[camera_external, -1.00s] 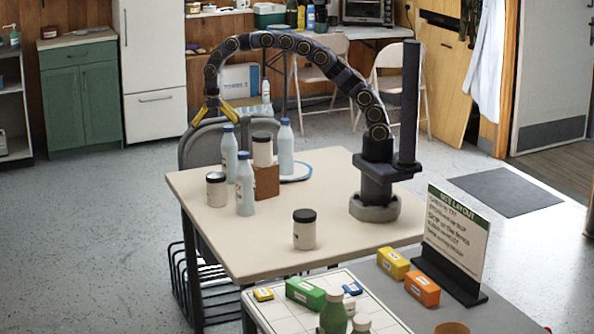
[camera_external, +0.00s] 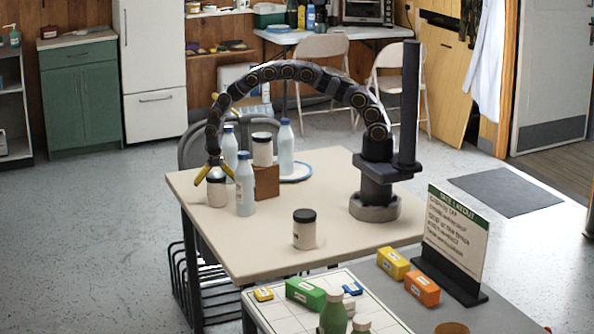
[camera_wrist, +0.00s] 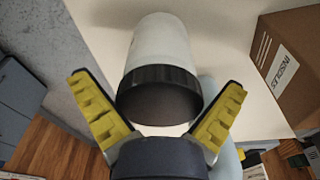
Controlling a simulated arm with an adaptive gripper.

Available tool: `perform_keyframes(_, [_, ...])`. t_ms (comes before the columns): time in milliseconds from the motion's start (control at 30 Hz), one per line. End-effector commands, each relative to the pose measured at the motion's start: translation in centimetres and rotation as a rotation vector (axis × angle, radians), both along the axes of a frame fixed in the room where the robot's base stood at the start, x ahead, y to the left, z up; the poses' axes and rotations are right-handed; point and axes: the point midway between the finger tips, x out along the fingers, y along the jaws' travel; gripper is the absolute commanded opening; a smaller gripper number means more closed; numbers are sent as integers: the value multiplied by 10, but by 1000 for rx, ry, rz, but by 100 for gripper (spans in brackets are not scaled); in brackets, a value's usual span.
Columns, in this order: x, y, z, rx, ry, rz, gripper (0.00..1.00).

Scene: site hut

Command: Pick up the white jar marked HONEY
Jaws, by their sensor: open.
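A white jar with a black lid (camera_external: 216,193) stands upright at the left edge of the tabletop. My gripper (camera_external: 215,178) is directly above it, pointing down, with its yellow fingers spread to either side of the lid. In the wrist view the same jar (camera_wrist: 160,40) lies between the open fingers (camera_wrist: 158,84), its lid facing me; contact does not show. Another black-lidded white jar (camera_external: 262,152) sits on a brown box, and a third (camera_external: 304,231) stands near the table's front. No HONEY marking is readable on any of them.
Pale bottles (camera_external: 245,186), (camera_external: 229,146) and (camera_external: 286,145) stand right of my gripper, the first close by. The brown box (camera_external: 267,182) also shows in the wrist view (camera_wrist: 292,65). The table (camera_external: 350,232) is clear front right.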

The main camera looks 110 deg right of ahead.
Motion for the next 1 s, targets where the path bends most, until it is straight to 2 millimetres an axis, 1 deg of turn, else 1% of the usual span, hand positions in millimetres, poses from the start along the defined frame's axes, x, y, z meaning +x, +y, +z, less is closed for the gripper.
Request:
perform_keyframes(200, [0,0,-1,-1,-2,0,100])
perform_keyframes(267, [0,0,-1,-1,-2,0,74])
perform_keyframes(300, [0,0,-1,-1,-2,0,57])
perform_keyframes(333, [0,0,-1,-1,-2,0,52])
perform_keyframes(400, [0,0,-1,0,-2,-1,46])
perform_keyframes(500, [0,0,-1,0,-2,-1,41])
perform_keyframes(600, [0,0,-1,0,-2,-1,39])
perform_keyframes(1000, [1,0,1,-2,-3,-1,37])
